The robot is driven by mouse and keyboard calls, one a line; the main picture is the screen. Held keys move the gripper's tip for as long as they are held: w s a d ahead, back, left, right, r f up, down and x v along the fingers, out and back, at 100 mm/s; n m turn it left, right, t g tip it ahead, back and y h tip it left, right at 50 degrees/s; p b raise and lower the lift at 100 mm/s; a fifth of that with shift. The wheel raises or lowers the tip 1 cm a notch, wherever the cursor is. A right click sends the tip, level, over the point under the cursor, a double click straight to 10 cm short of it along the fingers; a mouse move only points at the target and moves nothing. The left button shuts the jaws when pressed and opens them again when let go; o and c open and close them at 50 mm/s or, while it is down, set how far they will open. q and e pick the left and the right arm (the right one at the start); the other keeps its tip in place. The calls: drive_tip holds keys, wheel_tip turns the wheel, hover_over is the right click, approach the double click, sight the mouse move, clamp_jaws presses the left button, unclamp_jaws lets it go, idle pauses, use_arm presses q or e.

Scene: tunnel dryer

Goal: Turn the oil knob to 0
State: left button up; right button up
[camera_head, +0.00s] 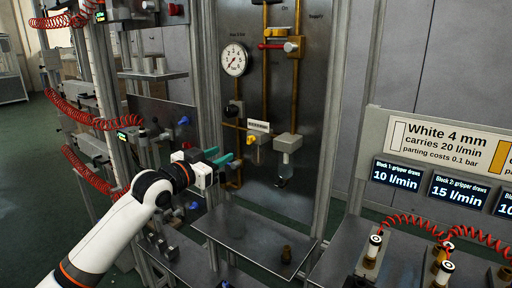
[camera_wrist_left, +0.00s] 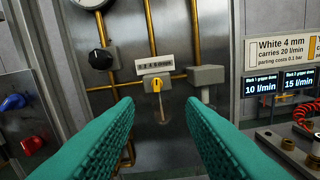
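A small yellow knob (camera_head: 253,143) sits on a grey block on the metal panel, below a white scale plate (camera_head: 259,127). In the left wrist view, the yellow knob (camera_wrist_left: 157,85) is near the middle, roughly upright, below the plate (camera_wrist_left: 155,67), whose marks are too small to read surely. I take this as the oil knob; no label naming it is readable. My left gripper (camera_head: 222,159) is left of the knob in the head view, apart from it. In the wrist view its teal fingers (camera_wrist_left: 160,104) are open and empty, below the knob on either side. My right gripper is out of view.
A black knob (camera_wrist_left: 101,58) is left of the yellow one, below a round gauge (camera_head: 234,60). A grey block (camera_head: 288,143) with a clear bowl hangs to the right. Brass pipes cross the panel. A metal shelf (camera_head: 245,238) juts out below. Red coiled hoses hang at left.

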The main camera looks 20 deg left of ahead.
use_arm(q)
drive_tip(key=p, duration=0.2)
approach(248, 140)
drive_tip(key=w, duration=0.2)
drive_tip(key=x, duration=0.2)
drive_tip(key=p+x, duration=0.1)
drive_tip(key=x, duration=0.2)
drive_tip(key=shift+s+d+r, duration=0.1)
drive_tip(key=shift+d, duration=0.25)
drive_tip(key=shift+x, duration=0.85)
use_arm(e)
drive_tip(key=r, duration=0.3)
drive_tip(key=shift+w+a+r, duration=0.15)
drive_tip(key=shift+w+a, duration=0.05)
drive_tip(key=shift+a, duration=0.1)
use_arm(q)
drive_tip(key=shift+a, duration=0.1)
clamp_jaws()
